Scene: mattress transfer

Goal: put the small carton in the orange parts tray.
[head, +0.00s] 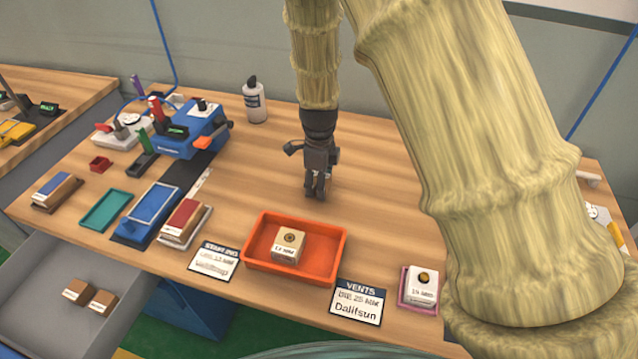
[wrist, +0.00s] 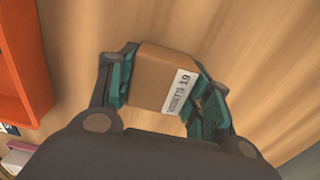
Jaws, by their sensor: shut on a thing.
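My gripper (head: 317,192) is over the wooden table, behind the orange parts tray (head: 268,269) in the head view. In the wrist view my gripper (wrist: 165,92) is shut on a small brown carton (wrist: 158,75) with a white printed label, held between teal finger pads. The head view mostly hides this carton behind the fingers. The orange tray also shows at the left edge of the wrist view (wrist: 18,70), apart from the held carton. Another light brown carton (head: 289,246) with a round mark on top sits inside the orange tray.
A pink tray (head: 404,300) with a carton stands at the right. Label cards (head: 357,302) lie by the orange tray. Blue (head: 152,205) and teal (head: 106,211) trays are at the left. A bottle (head: 254,100) stands at the back. Bare wood surrounds my gripper.

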